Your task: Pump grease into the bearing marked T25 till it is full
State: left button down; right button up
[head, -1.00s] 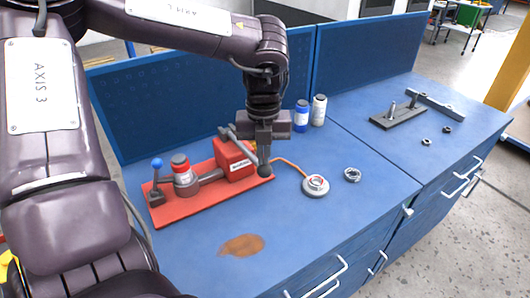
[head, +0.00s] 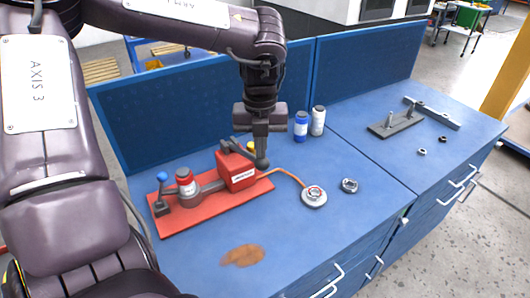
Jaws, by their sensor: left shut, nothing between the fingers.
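The grease pump stands on a red base board (head: 205,207); it has a red box (head: 238,172) with a white label. A dark lever (head: 237,150) runs along the top of the box toward my left gripper (head: 262,163). The gripper is shut, pointing down at the box's right end, by the lever's end; I cannot tell whether they touch. An orange hose (head: 288,173) runs from the box to a round grey bearing (head: 314,196) with a reddish ring. A second, smaller bearing (head: 349,185) lies to its right, without a hose. No T25 marking is readable. My right gripper is out of view.
A red cylinder (head: 186,183) and a blue-knobbed lever (head: 162,177) stand on the board's left part. Blue (head: 301,125) and white (head: 318,121) bottles stand behind. A brown stain (head: 243,256) marks the front. A dark plate with pins (head: 396,123) lies right.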

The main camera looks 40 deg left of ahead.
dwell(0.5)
pick_arm(q)
jog(key=shift+s+d+f+b, duration=0.1)
jog(key=shift+d+f+b, duration=0.05)
jog(key=shift+f+b, duration=0.5)
jog(key=shift+d+f+b, duration=0.15)
jog(key=shift+f+b, duration=0.35)
jog(key=shift+f, duration=0.1)
notch_tip(320, 180, down, 5)
jog(key=b, duration=0.4)
jog(key=r+p, duration=0.4)
jog(key=r, duration=0.1)
jog(key=r+p, duration=0.2)
jog(key=shift+a+r, duration=0.25)
jog(key=shift+a, duration=0.05)
notch_tip(320, 180, up, 6)
jog(key=p, duration=0.5)
